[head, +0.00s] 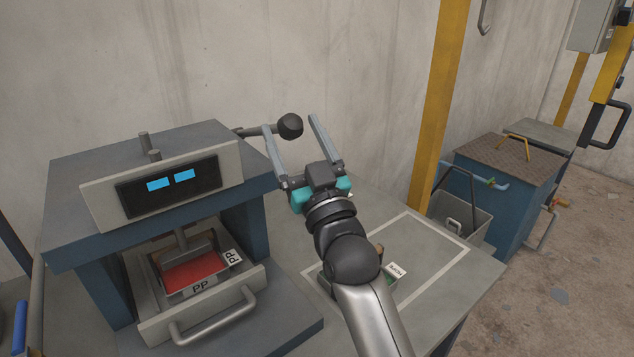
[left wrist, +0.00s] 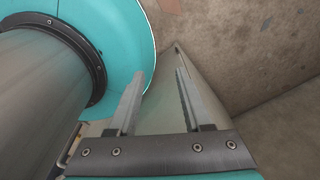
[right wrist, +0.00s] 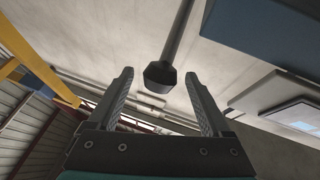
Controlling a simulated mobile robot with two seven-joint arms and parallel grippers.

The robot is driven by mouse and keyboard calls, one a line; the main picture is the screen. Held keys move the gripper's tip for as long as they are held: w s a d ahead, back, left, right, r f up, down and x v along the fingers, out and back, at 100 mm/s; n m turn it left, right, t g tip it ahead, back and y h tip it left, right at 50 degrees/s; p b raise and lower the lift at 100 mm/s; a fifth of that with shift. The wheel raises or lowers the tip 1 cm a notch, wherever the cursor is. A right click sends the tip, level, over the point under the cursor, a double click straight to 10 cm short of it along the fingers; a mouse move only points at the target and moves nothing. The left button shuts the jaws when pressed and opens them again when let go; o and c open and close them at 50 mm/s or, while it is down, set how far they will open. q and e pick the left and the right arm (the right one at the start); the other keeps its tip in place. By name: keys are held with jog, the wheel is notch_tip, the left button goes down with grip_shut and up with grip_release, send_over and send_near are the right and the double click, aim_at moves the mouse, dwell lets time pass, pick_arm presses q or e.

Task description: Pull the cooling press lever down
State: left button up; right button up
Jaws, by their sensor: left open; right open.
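The cooling press (head: 150,190) is a blue and grey machine at the left of the head view, with two small blue displays. In the right wrist view the knob (right wrist: 160,76) shows ahead of and between the open fingertips, touching neither. My left gripper (left wrist: 160,62) is open and empty, away from the press, beside a teal rounded body.
A red-filled tray marked PP (head: 195,277) sits inside the press, above a front handle (head: 215,318). On the table right of the press is a small labelled tray (head: 387,284), partly behind my arm. A yellow post (head: 440,110) and a blue bin (head: 510,175) stand farther right.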

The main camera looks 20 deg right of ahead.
jog(key=v, duration=1.3)
jog(key=shift+s, duration=0.25)
jog(key=shift+f, duration=0.15)
